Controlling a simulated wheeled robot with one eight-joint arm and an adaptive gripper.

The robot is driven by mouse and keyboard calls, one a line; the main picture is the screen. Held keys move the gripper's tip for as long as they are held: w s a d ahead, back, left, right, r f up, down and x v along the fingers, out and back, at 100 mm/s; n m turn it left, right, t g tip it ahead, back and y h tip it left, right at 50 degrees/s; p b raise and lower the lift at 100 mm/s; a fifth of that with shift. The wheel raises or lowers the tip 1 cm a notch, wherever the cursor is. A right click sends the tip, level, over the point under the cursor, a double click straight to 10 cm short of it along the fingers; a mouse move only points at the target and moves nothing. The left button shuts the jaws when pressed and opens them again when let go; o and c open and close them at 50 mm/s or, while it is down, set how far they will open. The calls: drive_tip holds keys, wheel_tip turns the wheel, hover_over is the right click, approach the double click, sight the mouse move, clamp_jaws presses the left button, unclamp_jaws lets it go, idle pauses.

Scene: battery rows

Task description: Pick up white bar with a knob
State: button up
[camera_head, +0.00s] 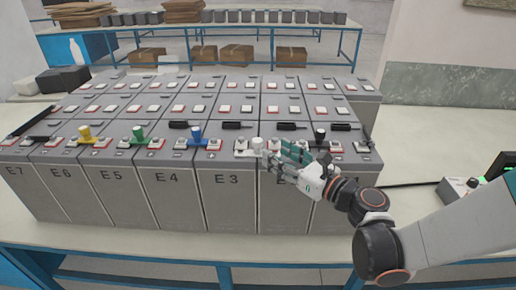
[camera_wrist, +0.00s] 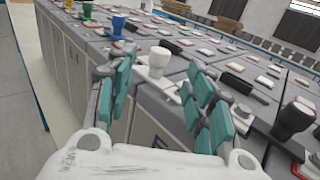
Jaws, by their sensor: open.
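The white bar with a white knob (camera_head: 257,146) lies on top of the front row of grey battery cells, near the edge between E3 and the cell to its right. In the wrist view the white knob (camera_wrist: 159,60) stands upright ahead, between the spread fingers and beyond their tips. My gripper (camera_head: 277,156) is open and empty, close to the right of the white knob. Its teal finger pads also show in the wrist view (camera_wrist: 155,88). No contact with the bar is visible; part of the bar is hidden behind the fingers.
Bars with yellow (camera_head: 85,133), green (camera_head: 138,134), blue (camera_head: 196,135) and black (camera_head: 320,136) knobs sit along the same front row. Black-handled tools (camera_head: 237,125) lie just behind. A grey device (camera_head: 458,190) stands on the table at right.

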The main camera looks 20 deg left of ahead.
sight(261, 142)
drive_tip(key=b+x, duration=0.1)
drive_tip(key=x, duration=0.7)
drive_tip(key=shift+w+a+r, duration=0.15)
drive_tip(key=shift+w+a, duration=0.15)
clamp_jaws()
